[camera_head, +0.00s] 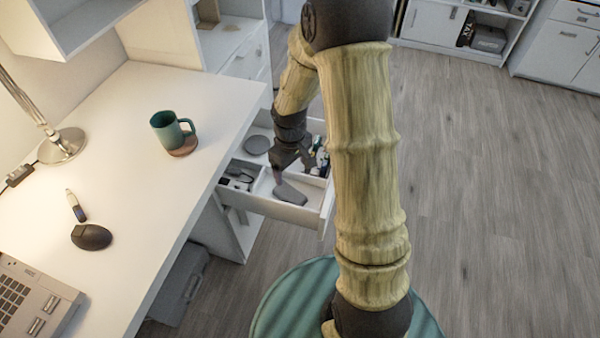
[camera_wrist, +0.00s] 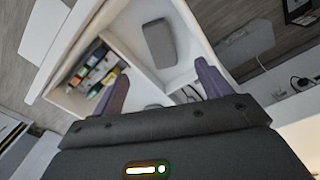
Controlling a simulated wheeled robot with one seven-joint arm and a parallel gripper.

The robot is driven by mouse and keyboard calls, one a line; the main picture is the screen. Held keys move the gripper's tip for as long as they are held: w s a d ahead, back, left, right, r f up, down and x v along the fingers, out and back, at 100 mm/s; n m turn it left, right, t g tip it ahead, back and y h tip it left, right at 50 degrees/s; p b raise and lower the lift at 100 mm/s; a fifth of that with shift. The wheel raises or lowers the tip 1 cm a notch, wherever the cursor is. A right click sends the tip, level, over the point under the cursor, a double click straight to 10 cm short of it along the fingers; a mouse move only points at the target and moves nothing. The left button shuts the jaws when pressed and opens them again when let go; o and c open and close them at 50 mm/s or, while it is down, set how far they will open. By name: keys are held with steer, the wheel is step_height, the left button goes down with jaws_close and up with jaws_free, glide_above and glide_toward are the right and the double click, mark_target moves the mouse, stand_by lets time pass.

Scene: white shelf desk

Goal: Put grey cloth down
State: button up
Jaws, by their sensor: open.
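The grey cloth, a flat rounded grey piece (camera_head: 290,193), lies in a front compartment of the open white drawer (camera_head: 262,206). In the wrist view the same grey piece (camera_wrist: 159,43) lies on the white compartment floor, beyond my fingertips. My gripper (camera_head: 290,172) is over the drawer, pointing down. In the wrist view its two purple-grey fingers (camera_wrist: 160,80) are spread wide with nothing between them. The cloth appears apart from both fingers. The drawer's back part is partly hidden by my arm.
A round grey item (camera_head: 257,145) lies farther back in the drawer. Dark items (camera_head: 238,177) fill the left compartment, and small coloured items (camera_wrist: 100,72) fill another. A green mug (camera_head: 172,131) stands on a coaster on the white desk (camera_head: 120,210). Floor to the right is clear.

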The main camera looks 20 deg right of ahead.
steer(key=s+r+m+t, duration=0.2)
steer(key=s+r+m, duration=0.3)
steer(key=s+r, duration=0.6)
steer(key=shift+s+a+r+m, duration=0.15)
steer(key=shift+s+r+m, duration=0.15)
steer(key=shift+s, duration=0.55)
